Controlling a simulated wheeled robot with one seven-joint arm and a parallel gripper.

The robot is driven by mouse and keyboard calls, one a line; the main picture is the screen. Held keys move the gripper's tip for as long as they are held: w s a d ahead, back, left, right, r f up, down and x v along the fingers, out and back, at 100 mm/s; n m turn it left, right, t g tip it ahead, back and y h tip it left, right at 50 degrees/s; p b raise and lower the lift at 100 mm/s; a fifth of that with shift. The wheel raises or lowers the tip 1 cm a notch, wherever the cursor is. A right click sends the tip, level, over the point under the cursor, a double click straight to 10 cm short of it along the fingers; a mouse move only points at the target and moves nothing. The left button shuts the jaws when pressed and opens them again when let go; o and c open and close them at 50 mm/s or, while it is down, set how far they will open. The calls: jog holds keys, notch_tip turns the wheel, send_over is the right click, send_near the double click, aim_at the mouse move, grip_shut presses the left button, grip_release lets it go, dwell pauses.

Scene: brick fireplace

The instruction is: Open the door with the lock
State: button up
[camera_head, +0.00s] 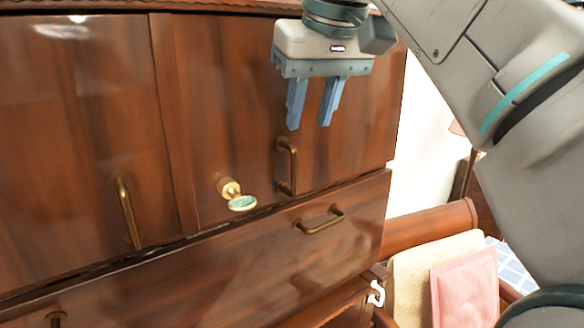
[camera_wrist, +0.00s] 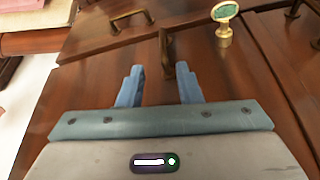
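The wooden cabinet has a right door (camera_head: 220,90) with a brass vertical handle (camera_head: 287,165) and a brass lock with a green-topped key (camera_head: 238,198) to the left of that handle. In the wrist view the door handle (camera_wrist: 167,55) shows just beyond and between the fingertips, and the key (camera_wrist: 224,20) stands to the right. My gripper (camera_head: 312,125) is open and empty, with two blue fingers pointing down, above the handle in the head view. In the wrist view my gripper (camera_wrist: 160,72) has a clear gap between its fingers. The door looks closed.
The left door (camera_head: 75,130) has its own brass handle (camera_head: 127,210). A drawer below has a brass handle (camera_head: 320,220). At the lower right stands a wooden chair with a pink cushion (camera_head: 465,288). White wall shows right of the cabinet.

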aim_at(293, 174)
jog(key=x, duration=0.4)
jog(key=b+x, duration=0.1)
jog(key=x, duration=0.3)
jog(key=b+x, duration=0.1)
jog(key=x, duration=0.3)
jog(key=shift+w+a+f, duration=0.2)
jog(key=shift+w+a, duration=0.05)
jog(key=shift+a, duration=0.15)
grip_shut()
